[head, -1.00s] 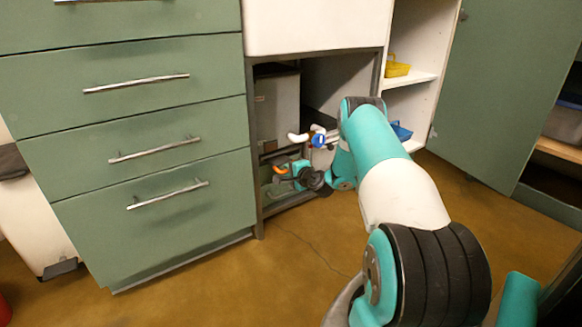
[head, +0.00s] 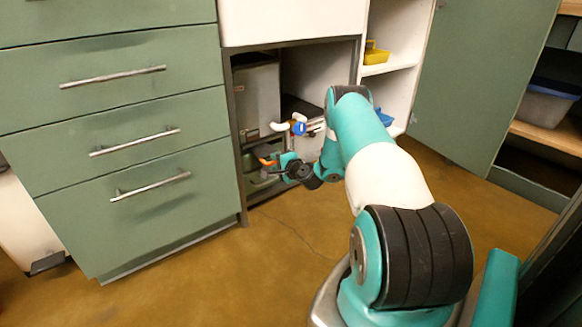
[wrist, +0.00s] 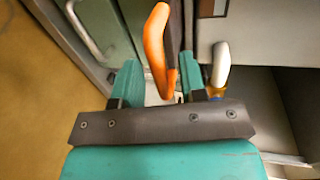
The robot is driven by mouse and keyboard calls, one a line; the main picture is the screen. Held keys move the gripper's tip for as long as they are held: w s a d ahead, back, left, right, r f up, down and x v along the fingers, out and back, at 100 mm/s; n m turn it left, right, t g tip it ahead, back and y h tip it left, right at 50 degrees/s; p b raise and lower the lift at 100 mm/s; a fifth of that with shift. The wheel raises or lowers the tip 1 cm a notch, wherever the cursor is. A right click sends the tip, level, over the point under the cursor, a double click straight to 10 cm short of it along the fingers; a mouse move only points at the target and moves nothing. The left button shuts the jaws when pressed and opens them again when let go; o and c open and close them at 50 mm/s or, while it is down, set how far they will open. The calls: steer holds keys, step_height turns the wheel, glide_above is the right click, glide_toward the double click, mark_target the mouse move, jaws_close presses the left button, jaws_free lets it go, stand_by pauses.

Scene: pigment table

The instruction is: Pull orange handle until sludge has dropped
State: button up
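The orange handle (head: 265,162) is a looped lever low in the open bay under the white sink front. In the wrist view the handle (wrist: 154,50) rises between the two teal fingers of my gripper (wrist: 158,82). Gaps show beside the handle, so the fingers look open around its lower part; contact cannot be made out. In the head view my gripper (head: 282,160) is just right of the handle, partly hidden by my wrist. I see no sludge in either view.
A white lever with a blue valve body (head: 299,128) sits just above my gripper; the lever also shows in the wrist view (wrist: 221,62). A grey box (head: 256,95) stands behind. Green drawers (head: 130,185) border the bay on the left. The brown floor (head: 200,290) in front is clear.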

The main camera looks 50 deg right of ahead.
steer(key=p+v, duration=1.4)
steer(key=v, duration=0.2)
steer(key=shift+r, duration=0.2)
steer(key=shift+s+a, duration=0.1)
steer(key=shift+s, duration=0.1)
steer(key=shift+w, duration=0.1)
